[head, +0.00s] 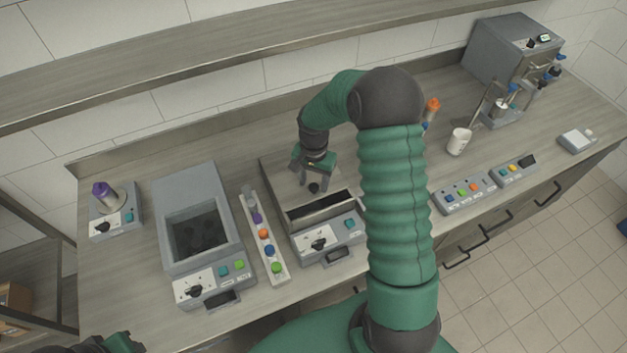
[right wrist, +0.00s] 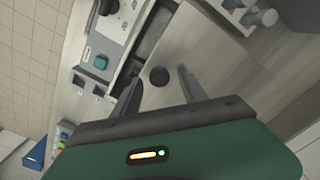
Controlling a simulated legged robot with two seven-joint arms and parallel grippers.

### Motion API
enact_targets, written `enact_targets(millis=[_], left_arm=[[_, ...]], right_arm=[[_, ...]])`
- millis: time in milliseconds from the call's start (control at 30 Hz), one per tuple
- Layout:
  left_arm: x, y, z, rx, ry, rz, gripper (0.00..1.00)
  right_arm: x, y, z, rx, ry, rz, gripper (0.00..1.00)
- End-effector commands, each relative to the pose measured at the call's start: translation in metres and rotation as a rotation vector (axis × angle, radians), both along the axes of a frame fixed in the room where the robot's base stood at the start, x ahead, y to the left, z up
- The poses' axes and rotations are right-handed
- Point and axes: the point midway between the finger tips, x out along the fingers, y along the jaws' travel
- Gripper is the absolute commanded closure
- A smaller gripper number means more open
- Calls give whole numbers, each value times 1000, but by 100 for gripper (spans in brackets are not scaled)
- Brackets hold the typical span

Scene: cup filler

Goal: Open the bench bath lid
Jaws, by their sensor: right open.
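The bench bath (head: 300,246) is a grey box on the counter with a front panel of a dark dial and a teal button. Its flat lid (head: 281,183) has a round black knob (head: 314,188). A dark slot shows between the lid's front edge and the panel, so the lid does not cover the whole opening. My right gripper (head: 313,180) is open over the lid. In the right wrist view the knob (right wrist: 158,76) lies between its two spread fingers, not gripped; I cannot tell their height over the lid. My left gripper (head: 122,343) shows only partly at the bottom left.
Left of the bath stand a rack of coloured caps (head: 264,235) and a grey unit with a dark open well (head: 198,232). A white cup (head: 459,141) and button boxes (head: 464,193) stand to the right. A shelf (head: 200,55) runs above the counter.

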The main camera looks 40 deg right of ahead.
Motion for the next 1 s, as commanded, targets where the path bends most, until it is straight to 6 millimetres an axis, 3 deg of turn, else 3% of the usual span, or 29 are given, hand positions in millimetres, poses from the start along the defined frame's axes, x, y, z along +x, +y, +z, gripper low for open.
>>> enact_targets(millis=[333,700,1000], left_arm=[[0,0,1,0,0,0,64],[0,0,1,0,0,0,64],[0,0,1,0,0,0,64]], right_arm=[[0,0,-8,-1,0,1,50],[0,0,-8,0,0,1,98],[0,0,-8,0,0,1,100]])
